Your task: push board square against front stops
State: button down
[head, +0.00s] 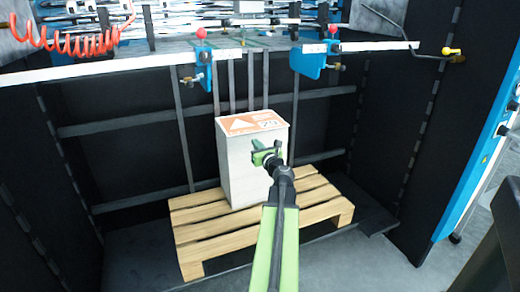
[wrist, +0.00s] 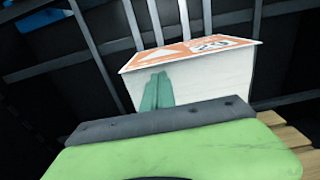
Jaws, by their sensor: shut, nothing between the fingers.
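The board stack (head: 235,160) is a tall white block with an orange-and-white printed top. It stands upright on a wooden pallet (head: 215,225), close in front of several vertical grey bars (head: 232,85). My gripper (head: 258,155) is shut and empty, in front of the stack's near face, just below its top edge. In the wrist view the closed green fingers (wrist: 157,90) point at the white face of the stack (wrist: 200,80). Whether they touch it, I cannot tell. The bars also show behind the stack in the wrist view (wrist: 152,25).
Two blue clamps (head: 203,70) and (head: 310,62) with red knobs hang at the white rail above. Dark walls enclose both sides, the right one (head: 405,150) with a blue-and-white panel (head: 480,165). A coiled red hose (head: 70,40) hangs upper left. Bare pallet slats lie right of the stack.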

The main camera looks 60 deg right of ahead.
jog(key=shift+x, duration=2.95)
jog(key=shift+x, duration=1.15)
send_near(247, 133)
jog(key=shift+w+d+f, duration=0.15)
jog(key=shift+w+d, duration=0.2)
jog(key=shift+d, duration=0.05)
